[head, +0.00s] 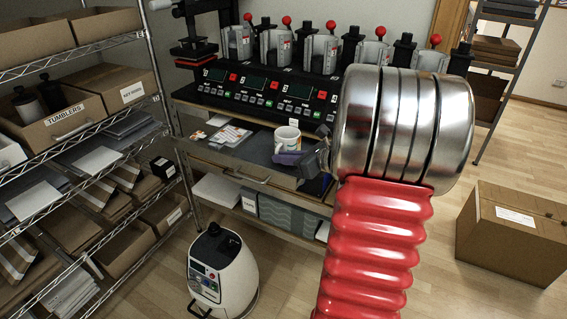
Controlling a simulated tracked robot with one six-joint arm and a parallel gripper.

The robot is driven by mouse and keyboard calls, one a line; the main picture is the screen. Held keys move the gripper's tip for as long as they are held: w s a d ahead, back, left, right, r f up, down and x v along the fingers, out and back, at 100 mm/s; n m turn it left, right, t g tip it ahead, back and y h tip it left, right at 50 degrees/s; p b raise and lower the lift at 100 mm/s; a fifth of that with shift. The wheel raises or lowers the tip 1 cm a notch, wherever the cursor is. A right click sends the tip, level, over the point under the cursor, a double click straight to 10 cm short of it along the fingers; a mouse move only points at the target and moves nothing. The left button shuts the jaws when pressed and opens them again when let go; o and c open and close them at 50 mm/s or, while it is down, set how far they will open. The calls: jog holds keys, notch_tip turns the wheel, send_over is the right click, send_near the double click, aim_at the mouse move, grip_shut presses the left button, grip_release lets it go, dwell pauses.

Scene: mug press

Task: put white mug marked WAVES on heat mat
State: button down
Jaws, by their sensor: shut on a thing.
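A white mug (287,138) with a small coloured mark is at the front of the bench, below the mug presses; the lettering is too small to read. My gripper (293,158) is at the lower side of this mug, shut on it, with its purple-grey finger in front. My arm hides the area to the right. A dark flat surface (250,150) lies beside and under the mug in the picture; I cannot tell whether it is the heat mat or the bench top, nor whether the mug touches it.
A row of mug presses (280,48) with red knobs stands at the back of the bench. Papers (230,135) lie left of the mug. Shelves with a TUMBLERS box (66,120) stand at left, with another white mug (10,152). A white machine (222,270) and a carton (515,232) stand on the floor.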

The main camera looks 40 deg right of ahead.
jog(key=shift+f, duration=0.95)
jog(key=c, duration=1.9)
grip_release()
jog(key=shift+o, duration=0.2)
jog(key=v, duration=1.2)
